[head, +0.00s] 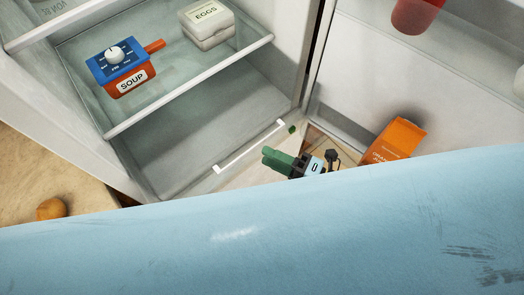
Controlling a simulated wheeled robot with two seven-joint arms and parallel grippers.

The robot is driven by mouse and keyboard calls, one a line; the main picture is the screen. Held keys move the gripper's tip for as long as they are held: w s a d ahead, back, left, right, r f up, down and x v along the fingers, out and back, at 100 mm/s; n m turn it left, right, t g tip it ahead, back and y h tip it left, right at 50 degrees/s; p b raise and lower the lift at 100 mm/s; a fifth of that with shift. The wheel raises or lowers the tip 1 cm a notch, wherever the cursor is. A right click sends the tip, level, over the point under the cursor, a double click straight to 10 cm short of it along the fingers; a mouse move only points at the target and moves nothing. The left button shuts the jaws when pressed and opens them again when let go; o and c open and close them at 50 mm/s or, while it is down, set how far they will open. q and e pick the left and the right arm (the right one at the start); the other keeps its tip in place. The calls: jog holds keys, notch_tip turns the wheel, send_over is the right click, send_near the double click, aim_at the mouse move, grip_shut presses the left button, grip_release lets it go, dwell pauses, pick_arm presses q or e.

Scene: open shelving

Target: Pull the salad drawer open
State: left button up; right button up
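The salad drawer (205,184) is at the bottom of the open fridge, below the glass shelf. It appears to be pushed in. Its white bar handle (250,147) runs slantwise along its front. My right gripper (268,157), with green fingers, is in front of the drawer, just below and right of the handle. A gap shows between the fingers I can see and the bar. A small green piece shows by the handle's right end; I cannot tell whether it is a fingertip. The finger opening is unclear. My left gripper is not in view.
On the glass shelf (190,88) stand a soup container (132,82) and an egg box (208,22). An orange carton (396,141) and a red container (414,14) are in the open door at right. An orange round item (51,209) lies at left. The view's lower part is blocked.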

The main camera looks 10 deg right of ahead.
jog(key=v, duration=0.9)
jog(key=shift+s+d+b, duration=0.3)
jog(key=shift+b, duration=0.05)
